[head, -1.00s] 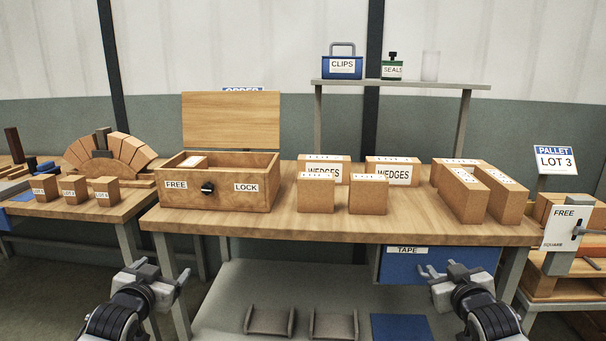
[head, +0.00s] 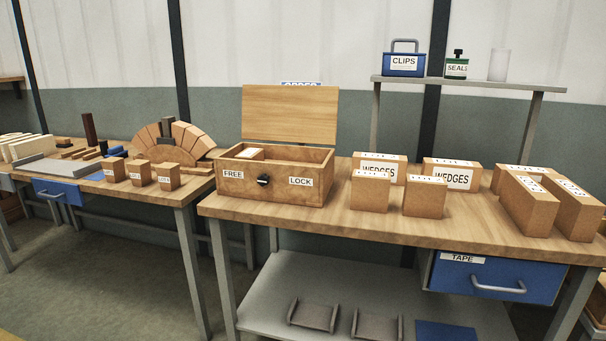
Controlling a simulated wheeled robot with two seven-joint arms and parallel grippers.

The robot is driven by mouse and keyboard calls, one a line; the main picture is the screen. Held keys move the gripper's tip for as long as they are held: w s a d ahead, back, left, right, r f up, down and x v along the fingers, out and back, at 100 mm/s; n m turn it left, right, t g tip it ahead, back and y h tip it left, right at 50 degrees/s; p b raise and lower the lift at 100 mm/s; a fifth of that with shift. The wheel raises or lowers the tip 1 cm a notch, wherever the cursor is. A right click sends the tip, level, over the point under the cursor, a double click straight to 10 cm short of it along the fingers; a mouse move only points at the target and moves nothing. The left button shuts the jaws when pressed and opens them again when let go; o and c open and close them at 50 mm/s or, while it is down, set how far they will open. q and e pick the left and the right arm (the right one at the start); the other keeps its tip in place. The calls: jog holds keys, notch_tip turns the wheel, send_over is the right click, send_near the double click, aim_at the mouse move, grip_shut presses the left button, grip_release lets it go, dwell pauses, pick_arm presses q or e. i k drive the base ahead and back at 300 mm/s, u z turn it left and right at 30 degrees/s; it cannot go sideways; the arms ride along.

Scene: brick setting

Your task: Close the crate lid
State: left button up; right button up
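The wooden crate (head: 262,194) stands on the left part of the workbench. Its lid (head: 289,114) is open and stands upright at the back edge. The crate's front carries a FREE label on the left, a LOCK label on the right and a dark knob (head: 263,181) between them. Neither of my grippers is in the head view.
Several wedge bricks (head: 424,197) stand on the workbench (head: 340,222) right of the crate. A shelf (head: 470,82) above holds a blue CLIPS box (head: 404,64), a green SEALS bottle (head: 456,67) and a clear cup. A brick arch (head: 168,135) stands on the left table.

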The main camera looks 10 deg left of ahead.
aim_at(283, 112)
jog(key=u, duration=0.95)
jog(key=k, duration=1.2)
jog(key=u, duration=1.05)
jog(key=i, duration=1.25)
jog(key=z, duration=0.8)
jog(key=i, duration=1.4)
jog(key=z, duration=1.2)
